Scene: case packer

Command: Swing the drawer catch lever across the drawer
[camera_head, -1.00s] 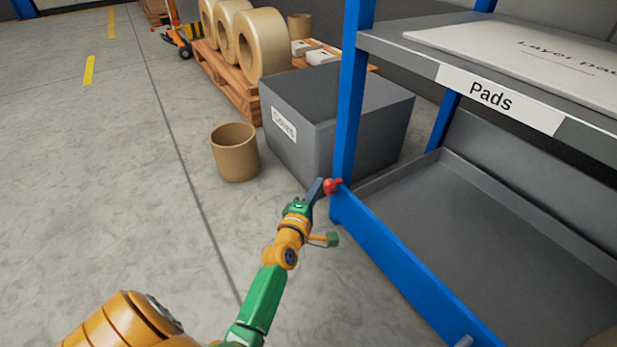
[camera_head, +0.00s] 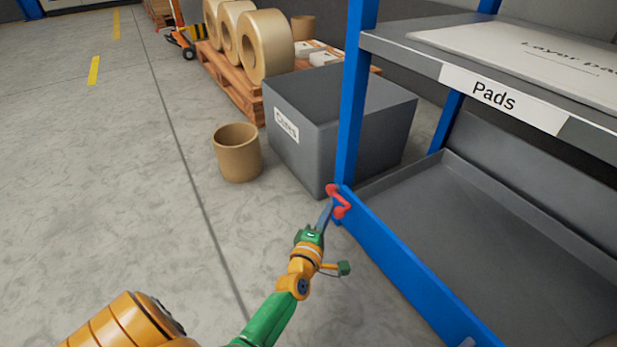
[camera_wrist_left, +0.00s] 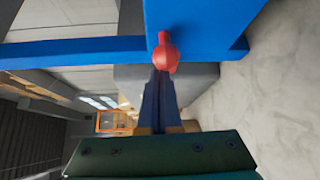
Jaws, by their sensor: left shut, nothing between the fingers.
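The red catch lever (camera_head: 341,203) is at the left front corner of the blue-fronted drawer (camera_head: 400,270), by the rack's blue post. Its round knob sits at the lower end. My left gripper (camera_head: 328,212) is shut and empty, with its fingertips at the knob. In the left wrist view the knob (camera_wrist_left: 165,55) is straight ahead of the closed fingers (camera_wrist_left: 160,85), and they look in contact with it or very close. The knob hides part of the lever there. My right gripper is not in view.
A grey bin (camera_head: 300,150) stands on the floor left of the rack post, with a brown round tub (camera_head: 237,155) beside it. The shelf labelled Pads (camera_head: 500,95) hangs above the drawer. The floor left of my arm is clear.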

